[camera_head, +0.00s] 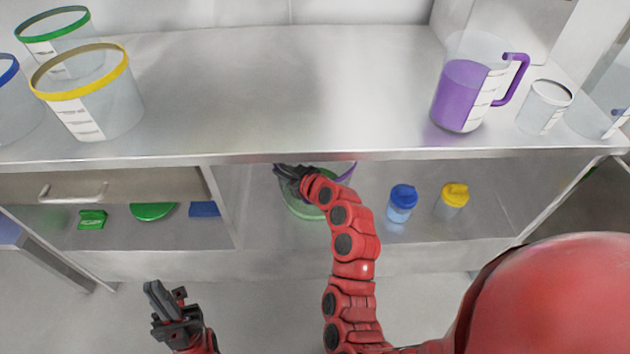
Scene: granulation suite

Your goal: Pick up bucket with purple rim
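The bucket with the purple rim (347,172) stands on the lower shelf, under the worktop edge. Only part of its rim and its clear, greenish lower side show; my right arm and the worktop edge hide the rest. My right gripper (286,171) is at the bucket's left rim, partly under the worktop edge. Its fingers are too small and dark to tell whether they hold the rim. My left gripper (158,298) is low at the left, over the floor and away from the bucket. Nothing shows in it, and its finger gap is unclear.
On the worktop (240,90) are a yellow-rimmed bucket (112,105), a green-rimmed bucket (50,24), a purple-filled jug (460,95) and a clear beaker (545,105). Blue-capped (401,204) and yellow-capped (453,202) bottles stand right of my arm. A drawer (110,186) is left.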

